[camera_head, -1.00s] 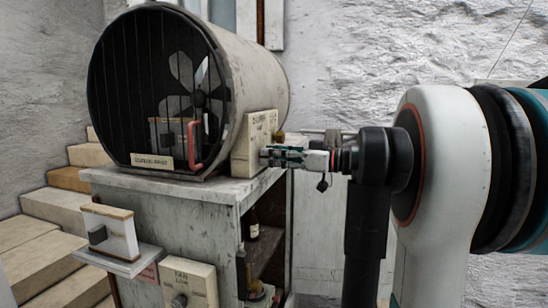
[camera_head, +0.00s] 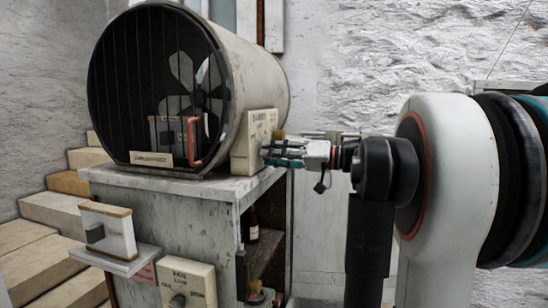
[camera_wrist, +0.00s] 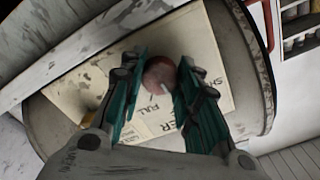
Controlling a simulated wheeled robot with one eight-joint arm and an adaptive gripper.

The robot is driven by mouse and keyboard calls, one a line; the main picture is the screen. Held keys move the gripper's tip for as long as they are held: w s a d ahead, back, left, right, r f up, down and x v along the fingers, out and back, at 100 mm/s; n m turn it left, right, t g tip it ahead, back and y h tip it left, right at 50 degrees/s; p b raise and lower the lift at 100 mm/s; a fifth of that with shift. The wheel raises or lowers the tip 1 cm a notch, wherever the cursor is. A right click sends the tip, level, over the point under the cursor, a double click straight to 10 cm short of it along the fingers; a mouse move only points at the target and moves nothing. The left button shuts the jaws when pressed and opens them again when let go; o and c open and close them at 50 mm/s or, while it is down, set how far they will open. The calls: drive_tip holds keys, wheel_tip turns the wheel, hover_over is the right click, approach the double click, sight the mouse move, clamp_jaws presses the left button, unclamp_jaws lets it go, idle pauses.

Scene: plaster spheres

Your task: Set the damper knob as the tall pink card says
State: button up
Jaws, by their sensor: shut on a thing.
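The damper plate (camera_head: 259,140) is a cream panel at the right of the big drum's front. In the wrist view the plate (camera_wrist: 205,45) shows "FULL" and part of other words. The round reddish-brown damper knob (camera_wrist: 160,76) has a pale mark on its face. My gripper (camera_head: 268,153) reaches the plate from the right. In the wrist view its teal fingers (camera_wrist: 160,85) are shut on the knob, one on each side. In the head view the fingers hide the knob. A pinkish card (camera_head: 148,273) sits low on the bench front, too small to read.
The drum (camera_head: 165,85) has a dark barred front, a fan and a red handle (camera_head: 194,142). It stands on a worn cabinet (camera_head: 180,187) with an open side holding a bottle (camera_head: 253,222). A second knob panel (camera_head: 187,280) and a switch box (camera_head: 107,230) are lower left.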

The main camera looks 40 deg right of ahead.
drive_tip(key=shift+m, duration=0.5)
drive_tip(key=o, duration=1.1)
drive_tip(key=v, duration=1.2)
